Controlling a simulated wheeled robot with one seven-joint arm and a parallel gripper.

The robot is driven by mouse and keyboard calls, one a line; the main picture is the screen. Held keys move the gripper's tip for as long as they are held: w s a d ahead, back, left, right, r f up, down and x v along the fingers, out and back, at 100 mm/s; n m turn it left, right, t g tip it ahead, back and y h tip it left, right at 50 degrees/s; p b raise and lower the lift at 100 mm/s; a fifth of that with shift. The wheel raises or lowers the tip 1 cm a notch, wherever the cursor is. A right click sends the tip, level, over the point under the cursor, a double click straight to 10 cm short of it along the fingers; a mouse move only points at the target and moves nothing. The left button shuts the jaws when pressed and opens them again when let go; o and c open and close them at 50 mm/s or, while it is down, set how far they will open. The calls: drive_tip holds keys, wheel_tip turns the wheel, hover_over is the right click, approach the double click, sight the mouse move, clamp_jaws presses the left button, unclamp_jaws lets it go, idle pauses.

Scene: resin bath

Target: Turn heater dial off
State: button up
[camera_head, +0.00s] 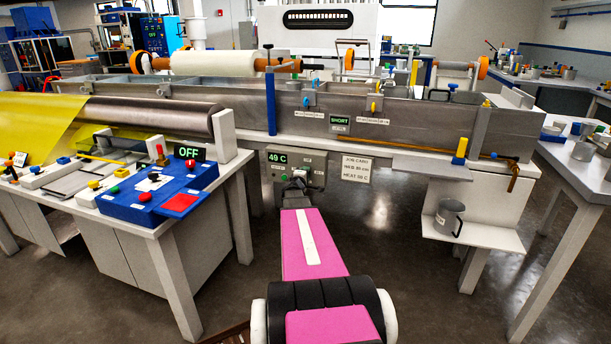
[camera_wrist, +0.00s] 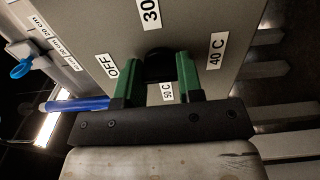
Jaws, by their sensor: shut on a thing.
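The grey heater box (camera_head: 318,160) hangs on the front of the long metal bath, with a lit display reading 49 C (camera_head: 278,157). In the wrist view its panel (camera_wrist: 190,28) carries the labels OFF, 30, 40 C and 50 C around a black dial (camera_wrist: 158,66). My gripper (camera_wrist: 156,76) has its green fingers closed on the two sides of the dial. In the head view my gripper (camera_head: 297,183) is at the box front and hides the dial. The dial's pointer is not visible, so its setting cannot be told.
A job card (camera_head: 356,169) hangs right of the box. A blue control box (camera_head: 158,190) with an OFF display stands on the left table. A grey mug (camera_head: 449,217) sits on a low shelf at right. A blue rod (camera_wrist: 75,104) shows left of my fingers.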

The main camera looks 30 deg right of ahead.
drive_tip(key=shift+f, duration=0.1)
drive_tip(key=o, duration=0.9)
drive_tip(key=shift+o, duration=0.2)
drive_tip(key=v, duration=1.1)
